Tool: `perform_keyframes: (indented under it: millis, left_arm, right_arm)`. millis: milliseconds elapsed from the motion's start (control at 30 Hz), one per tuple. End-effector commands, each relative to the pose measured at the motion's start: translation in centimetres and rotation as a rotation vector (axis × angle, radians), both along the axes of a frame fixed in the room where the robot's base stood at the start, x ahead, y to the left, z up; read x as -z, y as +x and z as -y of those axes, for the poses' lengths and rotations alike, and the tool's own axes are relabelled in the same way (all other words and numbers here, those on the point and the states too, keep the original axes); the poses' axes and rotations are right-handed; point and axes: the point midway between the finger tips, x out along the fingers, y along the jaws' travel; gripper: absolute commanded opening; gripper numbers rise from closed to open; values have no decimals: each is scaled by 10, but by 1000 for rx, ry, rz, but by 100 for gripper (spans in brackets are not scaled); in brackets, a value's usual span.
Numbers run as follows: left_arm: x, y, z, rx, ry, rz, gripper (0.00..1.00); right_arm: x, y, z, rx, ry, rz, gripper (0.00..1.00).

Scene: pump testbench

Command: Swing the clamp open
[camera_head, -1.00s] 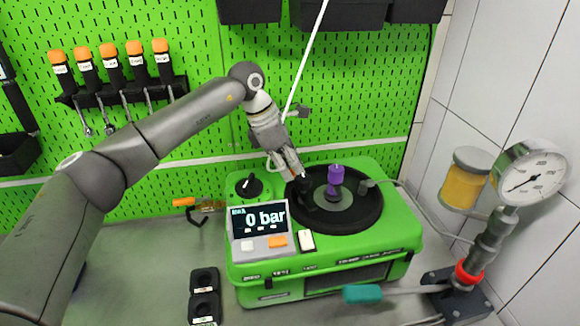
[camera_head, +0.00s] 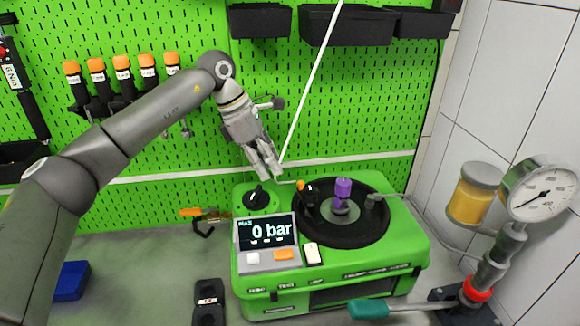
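The green pump testbench (camera_head: 405,272) stands on the grey table, with a round black plate (camera_head: 370,228) on top. A small black part with an orange tip (camera_head: 302,187), which looks like the clamp's handle, stands upright at the plate's left edge. A purple knob (camera_head: 343,188) stands on a grey disc at the plate's middle. My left gripper (camera_head: 268,170) points down at the upper left of the orange tip, apart from it. It appears empty, but the gap between its fingers is not clear. My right gripper is not in view.
A display (camera_head: 267,231) reads 0 bar, with a black dial (camera_head: 257,198) behind it. At right are a pressure gauge (camera_head: 541,192), a yellow-filled jar (camera_head: 473,195) and a teal-handled lever (camera_head: 369,309). Orange-handled tools (camera_head: 123,62) hang on the green pegboard.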

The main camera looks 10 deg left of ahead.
Motion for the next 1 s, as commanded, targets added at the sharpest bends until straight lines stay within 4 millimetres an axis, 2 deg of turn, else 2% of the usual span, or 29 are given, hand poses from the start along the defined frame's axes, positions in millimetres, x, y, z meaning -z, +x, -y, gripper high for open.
perform_keyframes:
  millis: [33,200,400,1000]
  left_arm:
    - [0,-4,-13,-4,0,1,24]
    - [0,-14,-44,-2,0,-1,24]
    - [0,-21,-64,1,0,0,24]
    - [0,-22,-68,1,0,0,24]
  right_arm:
    - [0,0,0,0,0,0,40]
    - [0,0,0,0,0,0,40]
    - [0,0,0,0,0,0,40]
    - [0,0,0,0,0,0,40]
